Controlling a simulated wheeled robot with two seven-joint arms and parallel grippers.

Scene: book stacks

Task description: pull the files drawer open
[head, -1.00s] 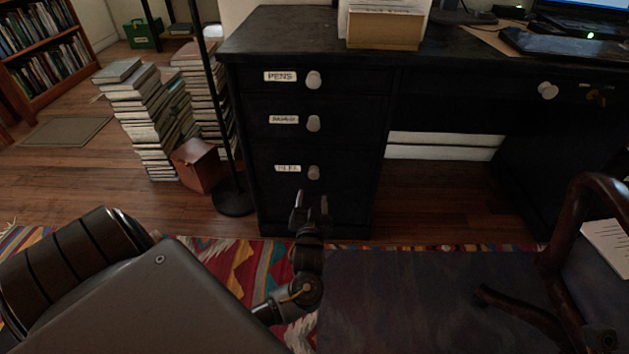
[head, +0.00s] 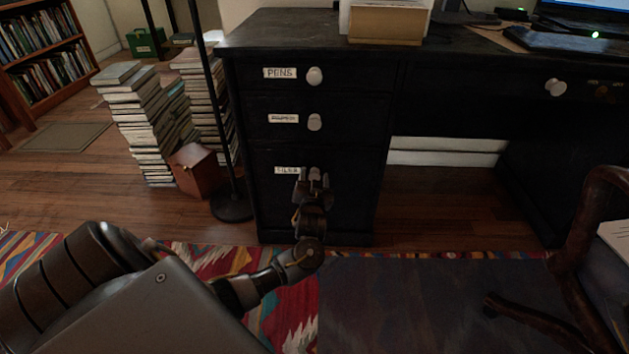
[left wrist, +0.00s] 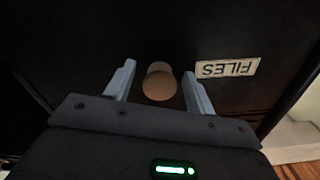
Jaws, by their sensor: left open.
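The files drawer (head: 270,205) is the bottom drawer of the black desk's left pedestal, and its front sits flush and closed. Its white FILES label (head: 287,170) also shows upside down in the left wrist view (left wrist: 228,68). Its round knob (left wrist: 159,82) lies between the fingers of my left gripper in the left wrist view. My left gripper (head: 314,176) is open at the knob, with a gap on both sides of it. In the head view the fingers largely cover the knob. My right gripper is in no view.
Two drawers, labelled PENS (head: 280,73) and an unclear word, sit above. Book stacks (head: 143,120), a brown box (head: 196,169) and a dark pole on a round base (head: 232,207) stand left. A wooden chair (head: 590,215) is at right. A patterned rug lies in front.

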